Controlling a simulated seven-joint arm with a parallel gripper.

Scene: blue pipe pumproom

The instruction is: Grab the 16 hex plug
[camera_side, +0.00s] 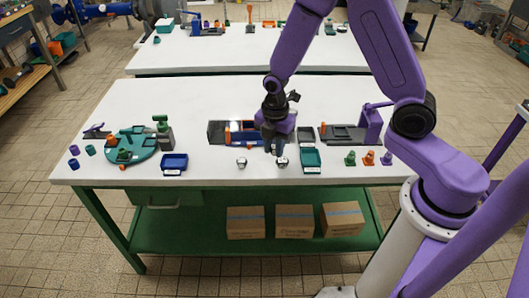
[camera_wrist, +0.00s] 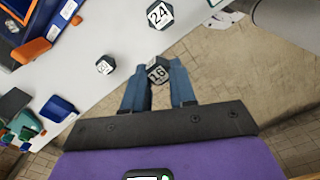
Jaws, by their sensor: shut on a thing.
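The 16 hex plug (camera_wrist: 157,71) is a dark hexagonal piece with a white face marked "16". My gripper (camera_wrist: 158,88) is shut on it, with a blue-grey finger on each side, in the wrist view. In the side view my gripper (camera_side: 277,149) is over the front part of the white table, and the 16 plug cannot be made out clearly there. A larger hex plug marked "24" (camera_wrist: 159,14) stands apart from the gripper, above it in the wrist view. A smaller hex plug (camera_wrist: 105,64) lies to the left; its number is hard to read.
On the white table (camera_side: 205,95), a blue tray (camera_side: 174,163) is left and a teal tray (camera_side: 311,160) right of the plugs. A dark fixture (camera_side: 222,132) lies behind. The table's front edge is close to the gripper.

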